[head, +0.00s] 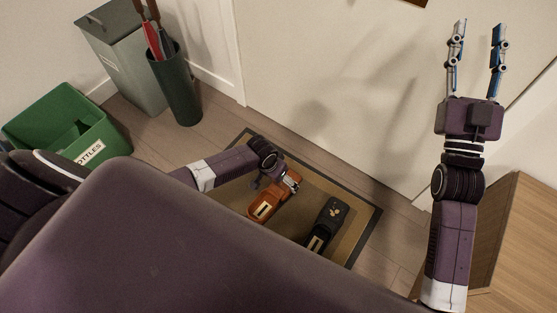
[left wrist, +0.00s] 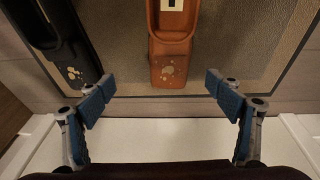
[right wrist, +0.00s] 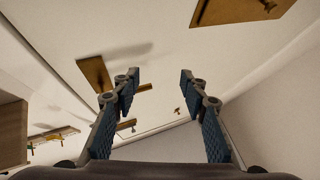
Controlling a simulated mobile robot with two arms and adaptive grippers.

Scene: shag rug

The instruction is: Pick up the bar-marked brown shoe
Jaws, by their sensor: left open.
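A brown shoe (head: 262,207) lies on the doormat, with a pale insole patch carrying a dark bar. In the left wrist view the brown shoe (left wrist: 169,70) shows its toe end, with small pale marks, between and beyond my fingertips. A black shoe (head: 327,222) lies to its right on the mat; in the left wrist view the black shoe (left wrist: 58,35) is at upper left with a pale paw-like mark. My left gripper (head: 287,186) is open over the brown shoe's far end, partly hiding it. My right gripper (head: 480,25) is open and empty, raised at the right.
The doormat (head: 362,227) has a dark border and lies on a plank floor. A green bottle bin (head: 95,130), a grey bin (head: 125,60) and a dark umbrella stand (head: 175,90) are at the left. A wooden cabinet (head: 520,240) stands at the right.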

